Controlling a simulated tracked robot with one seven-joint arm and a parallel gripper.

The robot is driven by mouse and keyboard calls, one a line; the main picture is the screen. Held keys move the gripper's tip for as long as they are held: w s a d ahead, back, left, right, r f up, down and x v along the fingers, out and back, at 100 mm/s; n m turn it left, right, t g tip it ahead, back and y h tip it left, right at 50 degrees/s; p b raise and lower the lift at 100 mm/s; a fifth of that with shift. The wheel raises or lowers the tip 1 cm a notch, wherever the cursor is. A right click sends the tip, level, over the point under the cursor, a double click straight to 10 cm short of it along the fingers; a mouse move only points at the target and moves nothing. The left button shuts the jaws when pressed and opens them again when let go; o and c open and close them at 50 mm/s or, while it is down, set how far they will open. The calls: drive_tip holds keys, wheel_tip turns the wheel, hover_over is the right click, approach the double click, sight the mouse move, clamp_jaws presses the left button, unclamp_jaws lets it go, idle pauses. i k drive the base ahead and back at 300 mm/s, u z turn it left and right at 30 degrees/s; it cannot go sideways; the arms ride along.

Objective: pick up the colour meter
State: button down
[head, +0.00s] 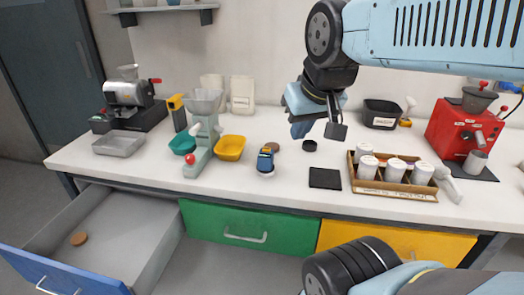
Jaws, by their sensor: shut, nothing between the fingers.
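A small dark-blue device with a yellow band (265,160) stands on the white counter, left of centre; it looks like the colour meter, though its markings are too small to read. My gripper (300,131) hangs over the counter to the right of this device and apart from it. Its fingers point down, shut and empty. The fingertips are small in the picture, so their height above the counter is hard to judge.
A brown disc (272,147), black cap (310,145) and black pad (325,179) lie nearby. A wooden tray (395,189) of jars stands right. A green hopper stand (200,150) and yellow bowl (230,148) stand left. The left drawer (110,235) is open.

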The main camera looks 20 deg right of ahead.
sight(264, 159)
drive_tip(key=u, duration=0.55)
drive_tip(key=k, duration=1.45)
drive_tip(key=z, duration=0.4)
drive_tip(key=i, duration=1)
drive_tip(key=u, duration=0.05)
